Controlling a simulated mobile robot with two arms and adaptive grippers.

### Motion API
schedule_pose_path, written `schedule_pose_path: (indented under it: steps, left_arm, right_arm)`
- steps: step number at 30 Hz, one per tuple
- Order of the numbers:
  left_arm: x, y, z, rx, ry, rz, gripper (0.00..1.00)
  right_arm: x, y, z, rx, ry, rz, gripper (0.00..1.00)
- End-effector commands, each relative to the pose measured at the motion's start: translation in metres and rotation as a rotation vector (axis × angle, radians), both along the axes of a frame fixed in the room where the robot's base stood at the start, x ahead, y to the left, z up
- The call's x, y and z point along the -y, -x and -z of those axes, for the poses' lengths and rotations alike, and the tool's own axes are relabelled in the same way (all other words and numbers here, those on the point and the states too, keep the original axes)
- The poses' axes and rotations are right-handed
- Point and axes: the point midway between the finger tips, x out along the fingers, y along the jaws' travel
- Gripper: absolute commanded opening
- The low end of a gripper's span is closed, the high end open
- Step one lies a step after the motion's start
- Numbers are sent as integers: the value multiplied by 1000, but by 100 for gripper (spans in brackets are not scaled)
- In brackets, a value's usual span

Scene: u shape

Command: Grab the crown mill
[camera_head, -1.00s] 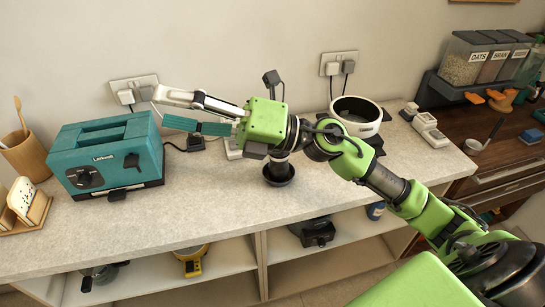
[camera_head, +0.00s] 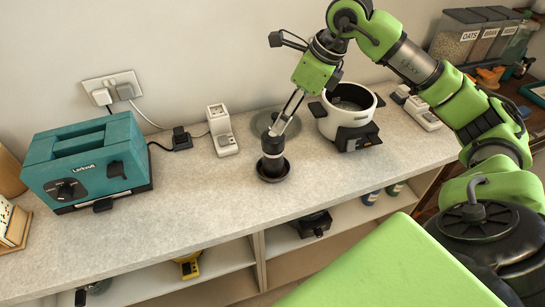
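The crown mill appears to be the dark upright mill (camera_head: 272,163) with a pale band, standing in a small round black dish (camera_head: 285,175) on the counter. My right gripper (camera_head: 279,126) points down from above, its fingertips at the top of the mill. The fingers overlap the mill's top in the view, so I cannot tell whether they touch it or how far apart they are. The mill's top is partly hidden by the fingers. My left gripper is not in view.
A teal toaster (camera_head: 88,165) stands at the left. The front of the counter (camera_head: 200,215) is clear.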

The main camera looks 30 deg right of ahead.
Motion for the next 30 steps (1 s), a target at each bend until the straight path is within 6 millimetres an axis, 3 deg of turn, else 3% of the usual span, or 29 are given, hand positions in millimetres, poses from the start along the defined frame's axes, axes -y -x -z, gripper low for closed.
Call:
schedule_pose_path:
  steps: [6, 13, 21, 30]
  left_arm:
    - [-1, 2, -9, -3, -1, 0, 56]
    - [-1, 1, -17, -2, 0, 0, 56]
    - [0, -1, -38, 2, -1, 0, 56]
    - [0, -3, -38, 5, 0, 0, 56]
  right_arm:
    - [-9, -12, 33, -2, -4, -3, 61]
    - [-12, -16, 47, -2, -3, -2, 61]
    - [-20, -28, 83, -1, -5, -2, 61]
    - [-21, -31, 91, 2, -3, -3, 61]
